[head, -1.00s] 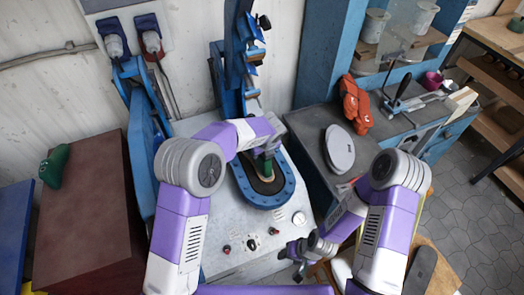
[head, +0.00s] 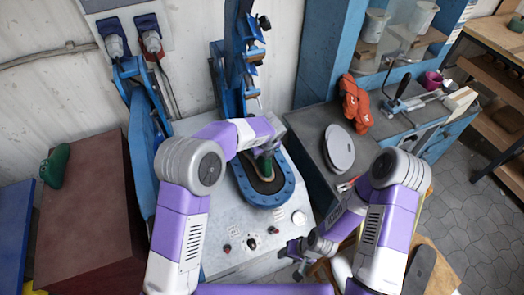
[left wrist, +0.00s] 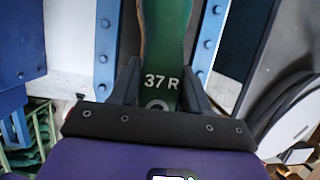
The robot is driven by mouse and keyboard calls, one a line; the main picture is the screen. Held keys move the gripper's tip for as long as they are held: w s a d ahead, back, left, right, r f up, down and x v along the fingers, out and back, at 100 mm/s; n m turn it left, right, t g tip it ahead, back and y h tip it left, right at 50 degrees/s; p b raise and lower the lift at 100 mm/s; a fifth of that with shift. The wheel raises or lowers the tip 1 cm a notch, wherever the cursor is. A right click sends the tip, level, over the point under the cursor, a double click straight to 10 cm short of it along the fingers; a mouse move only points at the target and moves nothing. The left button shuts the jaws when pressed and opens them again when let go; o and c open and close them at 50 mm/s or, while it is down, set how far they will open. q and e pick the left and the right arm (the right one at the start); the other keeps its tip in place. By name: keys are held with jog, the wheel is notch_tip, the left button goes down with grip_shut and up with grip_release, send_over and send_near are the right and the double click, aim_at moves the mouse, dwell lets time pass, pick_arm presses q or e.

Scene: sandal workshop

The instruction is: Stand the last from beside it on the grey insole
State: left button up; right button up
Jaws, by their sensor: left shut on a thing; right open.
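A green last (left wrist: 160,50) marked "37 R" is held upright between the fingers of my left gripper (left wrist: 158,92). In the head view the green last (head: 265,167) shows below my left gripper (head: 262,151), over the dark oval pad (head: 264,186) inside the blue ring. I cannot tell whether its underside touches the pad. A flat grey oval piece with a pale rim (head: 339,148), which may be the grey insole, lies on the bench right of the press. My right gripper (head: 300,270) is open and empty, low in front of the machine panel.
The blue oval ring (head: 285,192) surrounds the pad on the grey machine top (head: 230,235). Another green form (head: 53,165) lies on the red-brown cabinet (head: 90,215) at left. An orange object (head: 355,104) and a lever tool (head: 425,102) crowd the right bench.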

pick_arm(q)
jog(key=shift+f, duration=0.2)
dwell(0.3)
jog(key=o, duration=1.1)
jog(key=v, duration=0.7)
jog(key=shift+s+d+r+p, duration=0.1)
jog(key=shift+r+p, duration=0.15)
jog(key=shift+p, duration=0.15)
